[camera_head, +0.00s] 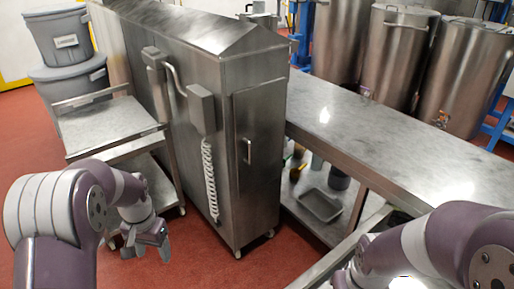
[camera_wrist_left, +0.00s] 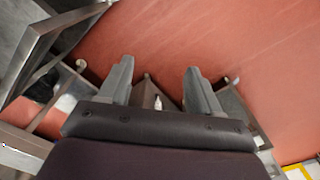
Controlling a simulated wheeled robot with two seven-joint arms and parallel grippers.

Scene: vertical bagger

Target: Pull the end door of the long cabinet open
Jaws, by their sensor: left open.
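The long steel cabinet (camera_head: 200,110) stands in the middle of the head view, with a sloped top and small feet on the red floor. Its end door (camera_head: 262,120) faces toward the right front and looks closed. A small upright handle (camera_head: 248,150) sits on the door. My left gripper (camera_head: 152,250) is low at the lower left of the head view, in front of the cabinet and apart from the door. Its two fingers are apart with nothing between them, as the left wrist view (camera_wrist_left: 158,85) also shows. My right arm (camera_head: 440,245) enters at the lower right; its gripper is out of view.
A steel trolley (camera_head: 105,118) stands left of the cabinet. A long steel table (camera_head: 390,130) with a lower shelf holding a grey tray (camera_head: 321,205) stands at the right. Grey bins (camera_head: 62,60) and steel drums (camera_head: 395,50) are behind. Red floor (camera_head: 190,265) is clear in front.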

